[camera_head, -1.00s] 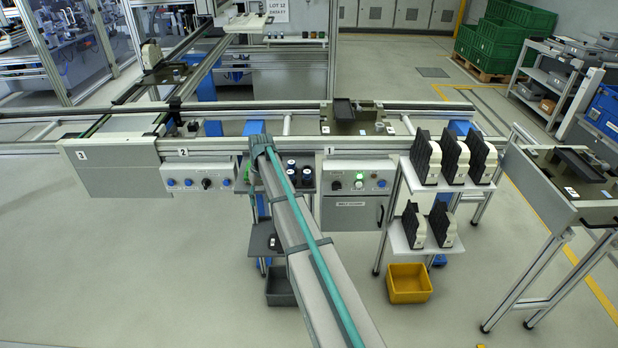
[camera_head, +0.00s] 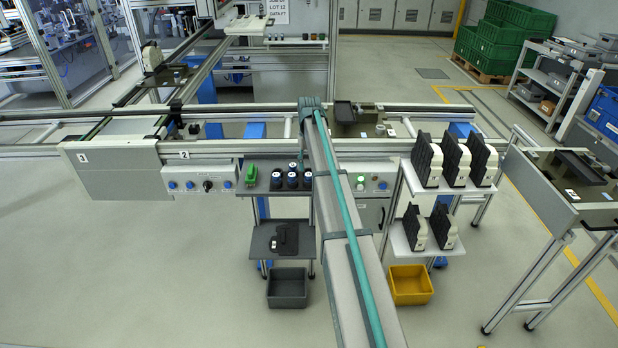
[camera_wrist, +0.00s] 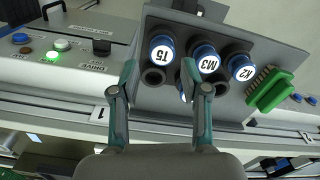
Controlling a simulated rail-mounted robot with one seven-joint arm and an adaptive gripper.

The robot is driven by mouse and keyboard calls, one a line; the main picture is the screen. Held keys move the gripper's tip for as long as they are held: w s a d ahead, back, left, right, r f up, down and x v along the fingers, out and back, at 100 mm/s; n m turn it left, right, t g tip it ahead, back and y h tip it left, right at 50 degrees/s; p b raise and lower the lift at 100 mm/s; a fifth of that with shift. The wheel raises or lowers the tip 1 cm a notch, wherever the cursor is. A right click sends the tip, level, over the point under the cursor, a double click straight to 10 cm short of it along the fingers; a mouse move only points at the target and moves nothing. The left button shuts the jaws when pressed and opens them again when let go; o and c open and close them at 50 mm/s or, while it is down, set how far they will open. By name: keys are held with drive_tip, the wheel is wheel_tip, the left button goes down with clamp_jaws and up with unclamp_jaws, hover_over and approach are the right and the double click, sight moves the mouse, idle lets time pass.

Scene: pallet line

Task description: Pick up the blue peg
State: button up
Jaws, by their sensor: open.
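Several short round pieces with blue bands and white labelled tops stand on a grey shelf. They read T5 (camera_wrist: 162,52), M3 (camera_wrist: 207,62) and K2 (camera_wrist: 241,68) in the wrist view, and show as a small group (camera_head: 291,180) in the head view. Any of them may be the blue peg; I cannot tell which. Another blue and white piece (camera_wrist: 183,88) is mostly hidden behind a finger. My gripper (camera_wrist: 159,74) is open and empty, its two fingers spread in front of the T5 piece. In the head view my arm hides most of the gripper.
A green brush (camera_wrist: 268,90) lies at one end of the grey shelf (camera_head: 266,187). Dark open sockets (camera_wrist: 153,77) sit beside the labelled pieces. A control box (camera_wrist: 62,60) with a lit green button stands beside the shelf. The conveyor (camera_head: 255,130) runs behind.

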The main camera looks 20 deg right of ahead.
sight(309, 174)
drive_tip(key=shift+a+f+p, duration=0.15)
drive_tip(key=shift+f+p, duration=1.15)
drive_tip(key=shift+f, duration=1.4)
drive_tip(key=shift+c, duration=0.4)
clamp_jaws()
